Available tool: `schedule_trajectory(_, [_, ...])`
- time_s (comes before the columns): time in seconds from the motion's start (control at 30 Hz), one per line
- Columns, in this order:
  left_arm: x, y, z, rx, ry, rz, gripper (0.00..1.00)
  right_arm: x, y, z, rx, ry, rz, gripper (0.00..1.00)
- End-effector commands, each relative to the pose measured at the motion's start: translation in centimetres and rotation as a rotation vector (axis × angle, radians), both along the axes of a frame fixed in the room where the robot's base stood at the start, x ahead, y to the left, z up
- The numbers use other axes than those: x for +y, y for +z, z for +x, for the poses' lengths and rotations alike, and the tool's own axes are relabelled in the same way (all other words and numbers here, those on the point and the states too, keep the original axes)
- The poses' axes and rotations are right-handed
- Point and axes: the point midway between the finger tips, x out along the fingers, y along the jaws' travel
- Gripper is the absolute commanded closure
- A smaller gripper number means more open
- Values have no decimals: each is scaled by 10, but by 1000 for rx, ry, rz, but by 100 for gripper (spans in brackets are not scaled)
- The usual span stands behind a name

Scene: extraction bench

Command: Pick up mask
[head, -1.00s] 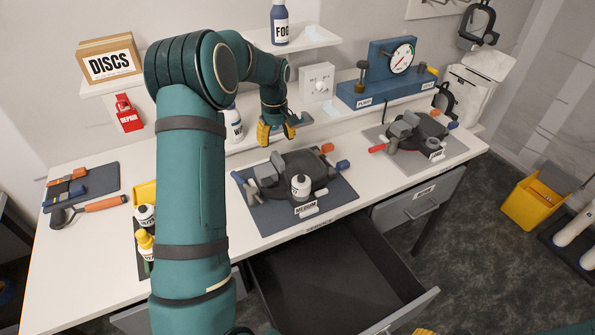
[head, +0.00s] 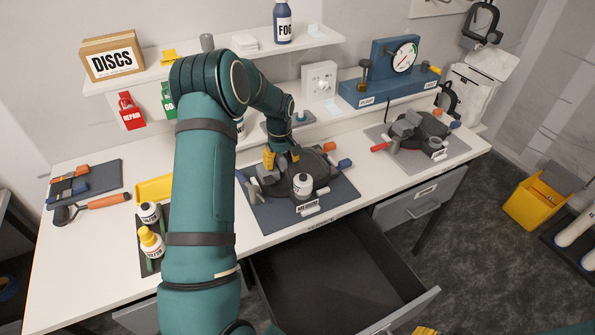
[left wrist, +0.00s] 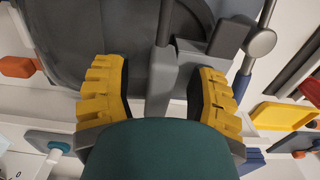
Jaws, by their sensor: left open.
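A dark grey mask (head: 318,164) with a light grey block and a pale canister (head: 303,184) lies on a blue-grey mat (head: 268,215) labelled MEDIUM. My left gripper (head: 281,159), with yellow fingers, is open at the mask's far left part, pointing down. In the left wrist view, the open fingers (left wrist: 158,85) stand on either side of a grey part of the mask (left wrist: 162,70). I cannot tell whether they touch it. A second dark mask (head: 432,127) lies on a grey mat at the right. A yellow tip of my right gripper (head: 425,331) shows at the bottom edge.
An open drawer (head: 335,270) juts out below the bench front. Bottles (head: 151,242) and a yellow tray (head: 154,188) are at the left. A gauge stand (head: 392,75) and a shelf (head: 300,43) line the back. White bench (head: 90,235) is bare at front left.

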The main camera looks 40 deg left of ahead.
Motion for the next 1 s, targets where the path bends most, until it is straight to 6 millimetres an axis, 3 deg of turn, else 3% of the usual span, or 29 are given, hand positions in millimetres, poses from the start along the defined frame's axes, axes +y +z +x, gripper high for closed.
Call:
schedule_trajectory(0.07, [0,0,0,0,0,0,43,0,0,0,0,0,0,53])
schedule_trajectory(0.17, [0,0,0,0,0,0,72,0,0,0,0,0,0,53])
schedule_trajectory(0.23, [0,0,0,0,0,0,96,0,0,0,0,0,0,53])
schedule_trajectory(0.27, [0,0,0,0,0,0,100,0,0,0,0,0,0,53])
schedule_trajectory(0.77, [0,3,1,-2,0,1,100,0,0,0,0,0,0,53])
schedule_trajectory(1.0, [1,36,1,-5,-1,3,100,0,-1,0,0,0,0,53])
